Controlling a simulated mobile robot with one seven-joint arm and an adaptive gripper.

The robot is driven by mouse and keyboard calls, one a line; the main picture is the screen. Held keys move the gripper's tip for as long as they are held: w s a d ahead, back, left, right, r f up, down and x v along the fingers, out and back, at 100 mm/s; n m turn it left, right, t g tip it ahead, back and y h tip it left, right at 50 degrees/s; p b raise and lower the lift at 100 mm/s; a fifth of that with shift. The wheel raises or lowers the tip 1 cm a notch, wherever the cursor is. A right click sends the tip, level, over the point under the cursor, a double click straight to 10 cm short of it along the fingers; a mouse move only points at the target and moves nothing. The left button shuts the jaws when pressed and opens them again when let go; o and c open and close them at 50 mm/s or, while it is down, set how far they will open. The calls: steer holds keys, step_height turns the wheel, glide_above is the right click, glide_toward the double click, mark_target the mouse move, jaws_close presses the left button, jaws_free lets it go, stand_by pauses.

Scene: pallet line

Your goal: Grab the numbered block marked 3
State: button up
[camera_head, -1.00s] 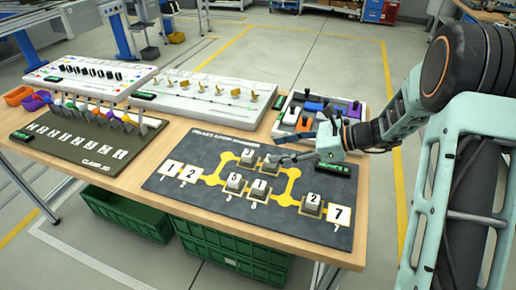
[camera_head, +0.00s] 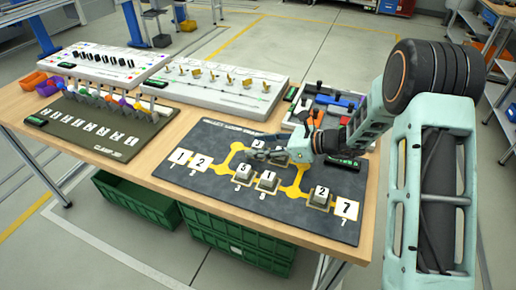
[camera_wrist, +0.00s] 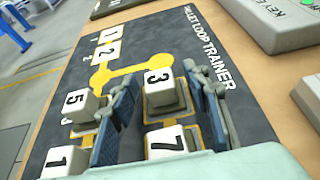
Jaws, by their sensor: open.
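The block marked 3 (camera_wrist: 160,88) is a grey-white cube with a black number on its top. It sits on the dark board (camera_wrist: 65,130) and lies between my gripper's fingertips in the wrist view. My gripper (camera_wrist: 160,76) is open, with a blue-grey finger on either side of it. I cannot tell whether either finger touches it. In the head view my gripper (camera_head: 262,147) is low over the board's far part and largely hides this block.
The block marked 7 (camera_wrist: 168,141) is also between the fingers, nearer my palm. The block marked 5 (camera_wrist: 81,103) stands just left of the left finger, and block 1 (camera_wrist: 64,160) is lower left.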

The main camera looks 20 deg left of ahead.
steer(key=shift+a+f, duration=0.1)
steer(key=shift+a, duration=0.1)
steer(key=c, duration=1)
